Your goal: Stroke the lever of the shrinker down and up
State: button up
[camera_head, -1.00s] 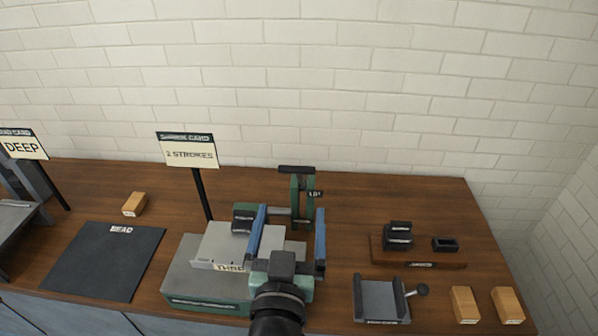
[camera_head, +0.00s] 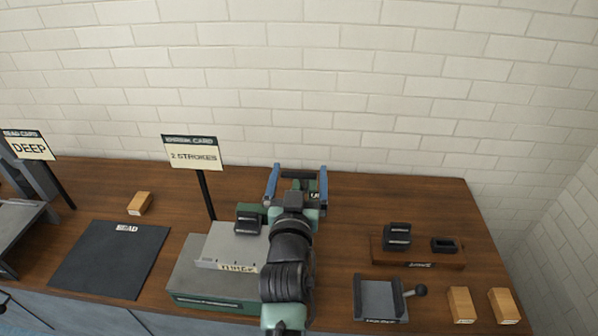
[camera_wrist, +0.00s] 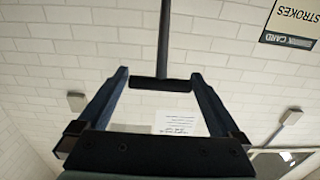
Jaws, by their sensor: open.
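The shrinker stands on the bench with a green base (camera_head: 215,303) and a grey plate on top. Its black lever handle (camera_head: 298,174) shows between my fingertips in the head view, with most of the lever hidden behind my arm. My gripper (camera_head: 297,168) is open, with one blue finger on each side of the handle. In the wrist view the lever is a dark rod (camera_wrist: 164,40) ending in a crossbar (camera_wrist: 150,84), seen between my open fingers (camera_wrist: 160,74). I cannot tell whether they touch.
The shrink card (camera_head: 193,154) reads "2 STROKES" on a post left of the shrinker. A dark bead mat (camera_head: 110,260) lies at left. A small vise-like fixture (camera_head: 380,300), a wooden rack (camera_head: 420,260) and two wooden blocks (camera_head: 461,304) stand at right. A brick wall closes the back.

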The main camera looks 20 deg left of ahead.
jog(key=shift+w, duration=0.1)
jog(key=shift+c, duration=0.2)
jog(key=shift+f, duration=0.1)
grip_shut()
